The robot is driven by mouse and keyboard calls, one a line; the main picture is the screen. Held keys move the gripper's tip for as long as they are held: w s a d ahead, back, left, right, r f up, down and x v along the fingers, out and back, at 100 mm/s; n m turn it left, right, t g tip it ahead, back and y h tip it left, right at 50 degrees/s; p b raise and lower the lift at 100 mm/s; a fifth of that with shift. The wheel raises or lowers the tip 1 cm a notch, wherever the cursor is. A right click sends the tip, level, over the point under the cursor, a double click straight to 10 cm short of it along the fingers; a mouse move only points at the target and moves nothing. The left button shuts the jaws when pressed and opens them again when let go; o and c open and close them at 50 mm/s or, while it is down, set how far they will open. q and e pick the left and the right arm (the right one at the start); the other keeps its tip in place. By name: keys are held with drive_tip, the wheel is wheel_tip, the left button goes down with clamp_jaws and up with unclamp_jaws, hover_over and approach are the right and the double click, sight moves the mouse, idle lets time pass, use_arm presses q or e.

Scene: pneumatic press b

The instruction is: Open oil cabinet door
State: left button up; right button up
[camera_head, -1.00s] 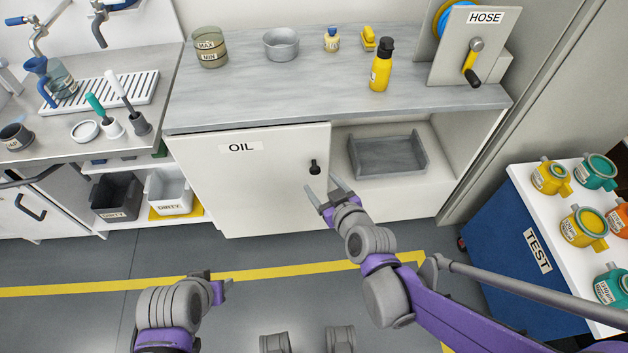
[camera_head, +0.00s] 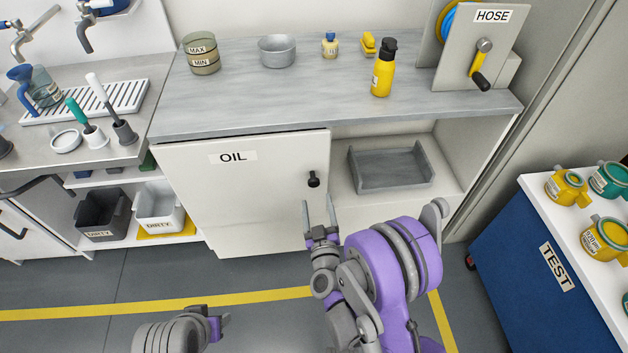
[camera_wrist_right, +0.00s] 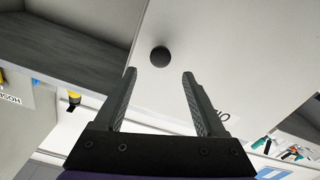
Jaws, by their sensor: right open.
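The white oil cabinet door (camera_head: 240,195) with the label OIL hangs under the grey countertop and looks closed. Its small black knob (camera_head: 314,179) is near the door's right edge. My right gripper (camera_head: 318,207) is open and empty, its fingers pointing up toward the knob from just below it. In the right wrist view the knob (camera_wrist_right: 160,57) shows ahead of the spread fingertips (camera_wrist_right: 158,80), between their lines and apart from them. My left gripper (camera_head: 221,318) is low in the head view, far from the door, and its fingers are too small to read.
Right of the door is an open bay with a grey tray (camera_head: 392,182). A yellow bottle (camera_head: 382,75) and a grey bowl (camera_head: 277,52) stand on the countertop (camera_head: 260,100). Bins (camera_head: 158,205) are at left. A blue TEST cart (camera_head: 530,260) stands at right.

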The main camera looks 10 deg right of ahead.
sight(314, 184)
drive_tip(key=w, duration=0.8)
drive_tip(key=shift+c, duration=0.3)
clamp_jaws()
idle(1.0)
